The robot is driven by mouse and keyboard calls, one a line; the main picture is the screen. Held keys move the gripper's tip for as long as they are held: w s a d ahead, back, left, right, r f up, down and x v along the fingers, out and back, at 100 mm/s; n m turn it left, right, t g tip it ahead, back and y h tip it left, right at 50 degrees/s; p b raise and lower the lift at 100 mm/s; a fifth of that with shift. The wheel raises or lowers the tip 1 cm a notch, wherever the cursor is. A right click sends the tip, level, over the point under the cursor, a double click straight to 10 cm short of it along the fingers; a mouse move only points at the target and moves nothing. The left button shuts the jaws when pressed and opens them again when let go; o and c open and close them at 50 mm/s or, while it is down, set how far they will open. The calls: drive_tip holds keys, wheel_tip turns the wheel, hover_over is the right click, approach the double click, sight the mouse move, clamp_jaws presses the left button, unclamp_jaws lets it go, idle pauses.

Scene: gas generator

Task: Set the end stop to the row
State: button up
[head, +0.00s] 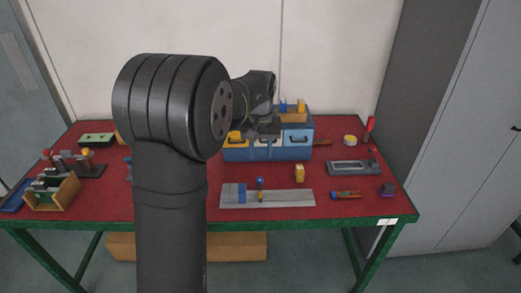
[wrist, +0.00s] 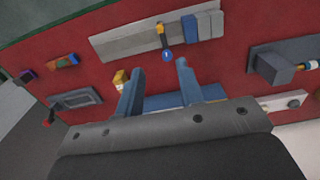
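A long grey rail plate (head: 290,199) lies near the front of the table. What looks like the end stop, a small yellowish piece with a blue ball knob (head: 260,181), stands on the plate right of the row, with a gap between. It also shows in the wrist view (wrist: 165,54). My gripper (wrist: 158,78) is open and empty, its two blue-grey fingers pointing toward the plate, apart from the knob.
A blue toolbox (head: 265,153) with drawers stands behind the plate. A yellow block (head: 299,173) stands just behind the plate. A grey tray-like fixture (head: 354,168) and a red-and-blue piece (head: 345,195) are at right. A wooden holder (head: 52,193) is at left.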

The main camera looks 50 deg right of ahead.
drive_tip(key=c, duration=0.3)
drive_tip(key=s+f+t, duration=0.1)
drive_tip(key=s+f, duration=0.1)
drive_tip(key=s+d+f+t+y, duration=0.1)
drive_tip(key=s, duration=0.1)
drive_tip(key=s+d+f+n+t, duration=0.1)
drive_tip(key=s+f, duration=0.1)
drive_tip(key=shift+d+f+y, duration=0.15)
drive_tip(key=shift+f+y, duration=0.15)
clamp_jaws()
drive_tip(key=s+d+f+t, duration=0.3)
drive_tip(key=s+t, duration=0.1)
drive_tip(key=s, duration=0.2)
approach(260, 189)
drive_tip(key=s+f, duration=0.1)
drive_tip(key=f, duration=0.2)
drive_tip(key=s+f, duration=0.1)
drive_tip(key=shift+s+d+f, duration=0.2)
drive_tip(key=shift+s+f, duration=0.05)
drive_tip(key=shift+s, duration=0.05)
drive_tip(key=shift+w+a+r+h, duration=0.25)
drive_tip(key=shift+w+a+h, duration=0.15)
drive_tip(key=shift+w+a, duration=0.9)
drive_tip(key=shift+a, duration=0.05)
